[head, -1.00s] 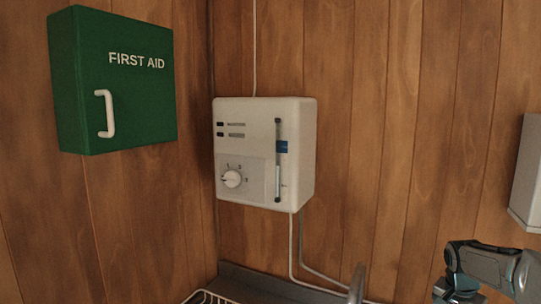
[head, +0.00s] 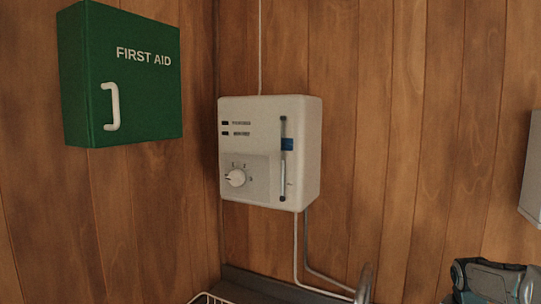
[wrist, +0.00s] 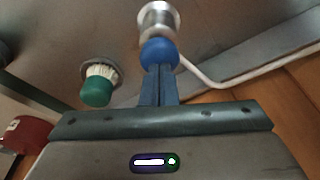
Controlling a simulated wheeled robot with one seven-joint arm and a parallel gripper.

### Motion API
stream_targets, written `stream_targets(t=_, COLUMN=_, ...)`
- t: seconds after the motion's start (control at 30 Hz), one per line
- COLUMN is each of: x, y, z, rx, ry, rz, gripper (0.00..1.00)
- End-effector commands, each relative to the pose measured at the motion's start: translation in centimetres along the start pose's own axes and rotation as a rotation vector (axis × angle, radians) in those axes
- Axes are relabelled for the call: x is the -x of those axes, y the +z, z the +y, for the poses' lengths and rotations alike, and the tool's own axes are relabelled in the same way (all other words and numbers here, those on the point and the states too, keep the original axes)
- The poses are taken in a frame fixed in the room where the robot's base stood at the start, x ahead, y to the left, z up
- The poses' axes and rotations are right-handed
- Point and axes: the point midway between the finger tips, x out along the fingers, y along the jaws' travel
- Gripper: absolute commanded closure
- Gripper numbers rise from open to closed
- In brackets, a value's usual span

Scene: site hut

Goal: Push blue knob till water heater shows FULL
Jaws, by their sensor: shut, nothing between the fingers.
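The white water heater (head: 265,165) hangs on the wood wall in the head view. In the wrist view the round blue knob (wrist: 159,52) sits in front of a shiny metal fitting (wrist: 158,17). My gripper (wrist: 158,72) is shut and empty, its fingertips right at the knob's near side; I cannot tell whether they touch. In the head view my gripper is out of sight.
A green first aid cabinet (head: 120,75) is at the left. A green knob (wrist: 97,91) is left of the blue knob, and a red object (wrist: 25,135) is at the left edge. Pipes (head: 297,250) run down from the heater. A white box (head: 532,170) is at the right edge.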

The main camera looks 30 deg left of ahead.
Motion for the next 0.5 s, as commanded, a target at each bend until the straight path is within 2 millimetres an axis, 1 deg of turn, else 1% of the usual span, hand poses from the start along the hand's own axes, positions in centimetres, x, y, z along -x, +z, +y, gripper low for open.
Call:
stream_targets(t=0.03, x=-0.3, y=0.1, z=0.1, rx=0.000, ry=0.003, rz=-0.004, gripper=1.00)
stream_targets(t=0.13, x=-0.3, y=0.1, z=0.1, rx=0.000, ry=0.003, rz=-0.006, gripper=1.00)
stream_targets(t=0.27, x=0.2, y=0.1, z=0.1, rx=0.000, ry=0.003, rz=-0.006, gripper=1.00)
stream_targets(t=0.37, x=1.1, y=-0.1, z=0.1, rx=-0.001, ry=0.003, rz=-0.005, gripper=1.00)
stream_targets(t=0.5, x=2.9, y=-0.5, z=0.0, rx=0.000, ry=0.002, rz=-0.004, gripper=1.00)
